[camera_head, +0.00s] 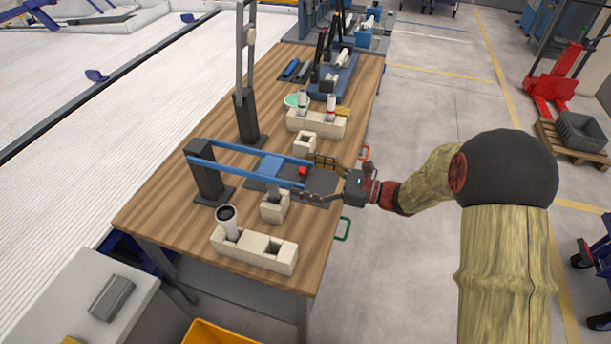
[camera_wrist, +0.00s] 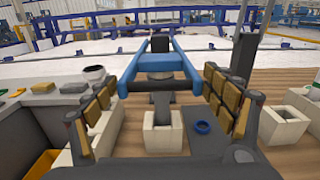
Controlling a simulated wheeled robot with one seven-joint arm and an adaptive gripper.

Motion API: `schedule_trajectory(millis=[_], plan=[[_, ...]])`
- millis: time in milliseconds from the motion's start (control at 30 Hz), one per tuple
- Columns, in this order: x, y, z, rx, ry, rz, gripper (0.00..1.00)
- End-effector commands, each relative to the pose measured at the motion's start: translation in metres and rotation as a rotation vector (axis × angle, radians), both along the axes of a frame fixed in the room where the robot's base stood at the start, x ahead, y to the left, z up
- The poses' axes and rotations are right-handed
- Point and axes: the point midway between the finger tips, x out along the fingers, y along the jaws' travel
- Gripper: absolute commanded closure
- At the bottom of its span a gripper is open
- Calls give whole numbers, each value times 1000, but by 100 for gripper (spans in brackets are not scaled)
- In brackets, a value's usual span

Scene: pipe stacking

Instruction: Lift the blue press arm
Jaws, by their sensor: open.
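The blue press arm (camera_head: 240,154) is lowered and roughly level, with two blue bars running from a black post (camera_head: 206,168) on the table. In the wrist view the arm (camera_wrist: 159,62) points toward me, its crossbar lying between my fingers. My gripper (camera_head: 308,176) is at the arm's free end. In the wrist view my gripper (camera_wrist: 160,88) is open, with one gold-padded finger on each side of the bars and gaps between. Below the arm is a cream square block (camera_wrist: 163,136) beside a dark base plate (camera_wrist: 200,143).
A cream block (camera_head: 254,249) with a white pipe (camera_head: 229,221) stands at the near end of the wooden table (camera_head: 160,208). A second press with a raised arm (camera_head: 246,60) and another pipe block (camera_head: 315,123) stand farther along.

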Motion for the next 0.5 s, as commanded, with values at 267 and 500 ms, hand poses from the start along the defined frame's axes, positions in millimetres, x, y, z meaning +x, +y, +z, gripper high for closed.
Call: schedule_trajectory(millis=[267, 500], plan=[[0, 0, 0, 0, 0, 0, 30], [0, 0, 0, 0, 0, 0, 43]])
